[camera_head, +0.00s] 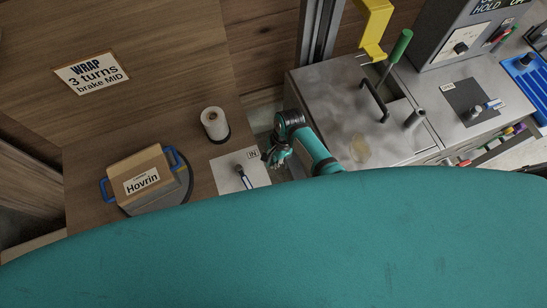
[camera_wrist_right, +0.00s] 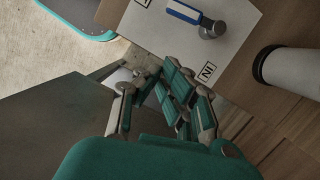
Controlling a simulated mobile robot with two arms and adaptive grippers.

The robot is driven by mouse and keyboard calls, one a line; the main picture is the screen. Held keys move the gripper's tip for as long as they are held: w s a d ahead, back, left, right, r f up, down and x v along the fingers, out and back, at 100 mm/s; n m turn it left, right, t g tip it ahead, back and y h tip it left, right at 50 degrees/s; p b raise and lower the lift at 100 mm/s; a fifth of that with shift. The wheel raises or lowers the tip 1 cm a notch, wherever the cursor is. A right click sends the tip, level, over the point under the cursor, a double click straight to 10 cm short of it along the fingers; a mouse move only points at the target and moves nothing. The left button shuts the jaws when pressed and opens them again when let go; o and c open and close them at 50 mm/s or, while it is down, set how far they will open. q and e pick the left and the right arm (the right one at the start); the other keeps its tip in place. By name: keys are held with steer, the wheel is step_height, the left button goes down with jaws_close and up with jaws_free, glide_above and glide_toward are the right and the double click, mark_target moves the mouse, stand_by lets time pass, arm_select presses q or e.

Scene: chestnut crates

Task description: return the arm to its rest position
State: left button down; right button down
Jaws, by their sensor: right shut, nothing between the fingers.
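My right arm (camera_head: 316,150) is teal and reaches out past the front edge of the metal machine. Its gripper (camera_head: 276,153) is over the gap between the wooden table and the machine, just right of the white IN sheet (camera_head: 228,182). In the right wrist view the fingers of this gripper (camera_wrist_right: 157,88) are shut with nothing held. They point toward the sheet, which lies beyond them. My left gripper is in neither view.
A small blue-and-white tool (camera_head: 241,176) lies on the sheet. A white roll (camera_head: 214,123) stands behind it. A box labelled Hovrin (camera_head: 133,165) sits on a dark round plate at left. The metal machine (camera_head: 335,90), with a green-tipped lever (camera_head: 398,48), stands right of the gripper.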

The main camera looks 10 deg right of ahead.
steer(key=shift+w+d+r, duration=0.15)
steer(key=shift+d+r, duration=0.1)
steer(key=shift+r, duration=0.05)
stand_by(0.5)
steer(key=s+d+f+n+t+h+b, duration=0.1)
steer(key=s+d+f+n+b, duration=0.25)
steer(key=s+f, duration=0.6)
steer(key=s+d+f+n+h+b, duration=0.1)
steer(key=s+d+f+n+b, duration=0.35)
steer(key=f, duration=0.75)
steer(key=s+d+f+n, duration=0.3)
steer(key=s+f+n, duration=0.1)
steer(key=s, duration=0.5)
steer(key=s+d+f+n+t+b, duration=0.1)
steer(key=s+d+f+n, duration=0.3)
steer(key=s, duration=0.6)
steer(key=shift+f+h, duration=0.25)
steer(key=shift+h, duration=0.05)
steer(key=shift+s+a, duration=0.1)
